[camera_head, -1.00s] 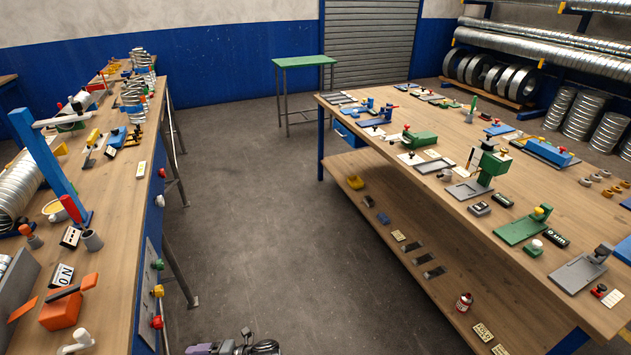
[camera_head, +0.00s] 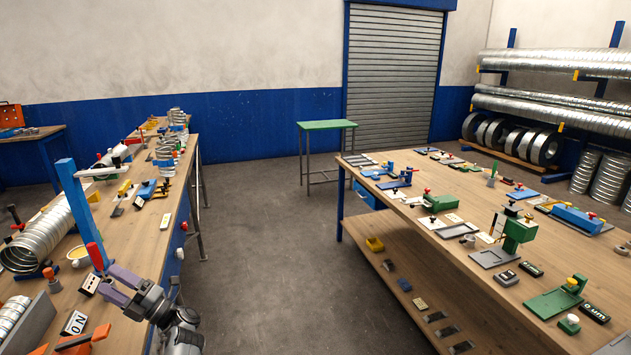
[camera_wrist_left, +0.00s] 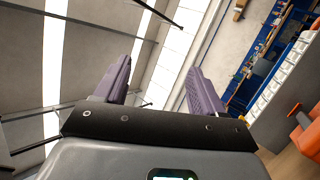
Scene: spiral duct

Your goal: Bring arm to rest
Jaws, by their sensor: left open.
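My left gripper (camera_head: 118,285) is in the head view at the lower left, beside the front edge of the left workbench (camera_head: 181,215). Its purple fingers are apart and nothing is between them. In the left wrist view the two purple fingers (camera_wrist_left: 157,85) are spread wide and point toward the ceiling and a wall. In the head view the fingers overlap the bench edge near a black-and-white block (camera_head: 89,284); I cannot tell whether they touch anything. My right gripper does not show.
A blue post with a red-handled lever (camera_head: 75,205) stands on the left bench near the gripper. Orange parts (camera_head: 85,342) and a spiral duct (camera_head: 38,238) lie close by. The right workbench (camera_head: 440,237) holds several fixtures. The floor (camera_head: 290,250) between the benches is clear.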

